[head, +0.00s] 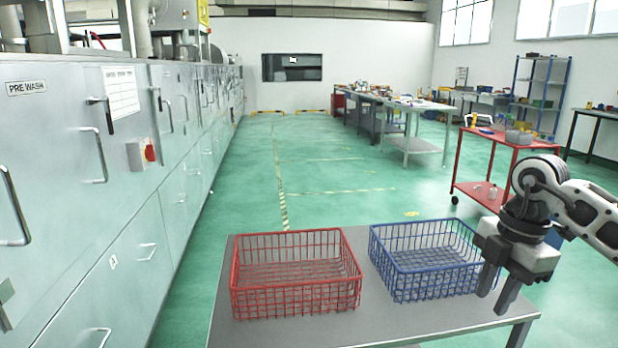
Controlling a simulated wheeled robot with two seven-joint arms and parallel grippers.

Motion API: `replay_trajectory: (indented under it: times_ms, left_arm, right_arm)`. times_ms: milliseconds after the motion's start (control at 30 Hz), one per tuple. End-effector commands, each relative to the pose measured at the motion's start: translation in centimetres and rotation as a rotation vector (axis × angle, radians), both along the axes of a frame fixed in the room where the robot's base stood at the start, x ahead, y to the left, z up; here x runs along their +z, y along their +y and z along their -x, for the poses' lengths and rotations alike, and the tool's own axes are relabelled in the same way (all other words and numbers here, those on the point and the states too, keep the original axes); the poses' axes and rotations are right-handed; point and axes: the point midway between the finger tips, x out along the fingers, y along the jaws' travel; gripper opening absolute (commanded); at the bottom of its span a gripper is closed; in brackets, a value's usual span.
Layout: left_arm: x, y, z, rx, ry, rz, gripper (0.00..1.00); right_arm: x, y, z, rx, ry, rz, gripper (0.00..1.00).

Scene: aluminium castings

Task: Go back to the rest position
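My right arm comes in from the right, and its gripper (494,304) hangs with its fingers pointing down at the right end of the grey table (350,325). The two fingers are apart with nothing seen between them. The gripper overlaps the right side of the blue wire basket (425,262) in the picture; I cannot tell whether it touches it. A red wire basket (297,289) stands to the left on the same table. Both baskets look empty. My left gripper is not in view.
A long grey machine (130,180) with doors and handles lines the left. A red trolley (490,160) with parts stands behind my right arm. Grey workbenches (415,125) and a blue shelf (540,85) are farther back. The green floor between is clear.

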Motion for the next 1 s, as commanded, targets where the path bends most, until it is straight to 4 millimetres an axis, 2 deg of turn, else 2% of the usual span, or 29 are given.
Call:
replay_trajectory:
  times_ms: [267, 367, 467, 533, 600, 700, 767, 867, 967, 1000]
  left_arm:
    - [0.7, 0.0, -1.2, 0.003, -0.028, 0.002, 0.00]
    - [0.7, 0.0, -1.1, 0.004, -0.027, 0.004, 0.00]
    - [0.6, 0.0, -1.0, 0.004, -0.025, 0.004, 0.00]
    - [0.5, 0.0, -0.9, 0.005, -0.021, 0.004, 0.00]
    - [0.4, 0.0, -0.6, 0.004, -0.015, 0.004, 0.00]
    - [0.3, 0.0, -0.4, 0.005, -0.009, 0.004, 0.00]
    - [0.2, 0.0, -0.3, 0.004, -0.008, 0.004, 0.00]
    - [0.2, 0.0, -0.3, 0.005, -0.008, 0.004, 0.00]
    - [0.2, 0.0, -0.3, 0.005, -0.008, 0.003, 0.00]
    - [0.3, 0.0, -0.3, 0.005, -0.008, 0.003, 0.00]
  right_arm:
    - [-3.6, 7.5, 0.6, 0.227, -0.026, -0.261, 0.27]
    - [-4.8, 11.2, 1.3, 0.316, -0.050, -0.403, 0.27]
    - [-5.8, 15.8, 2.6, 0.406, -0.091, -0.600, 0.27]
    - [-6.0, 20.0, 4.0, 0.458, -0.144, -0.799, 0.27]
    - [-5.4, 24.5, 5.6, 0.462, -0.237, -1.062, 0.27]
    - [-3.4, 28.2, 6.5, 0.319, -0.419, -1.395, 0.27]
    - [-2.6, 28.8, 6.2, 0.155, -0.535, -1.534, 0.27]
    - [-3.3, 27.5, 5.1, -0.214, -0.700, -1.634, 0.27]
    - [-7.4, 24.3, 4.5, -0.635, -0.786, -1.555, 0.27]
    - [-9.9, 22.9, 5.0, -0.799, -0.787, -1.480, 0.27]
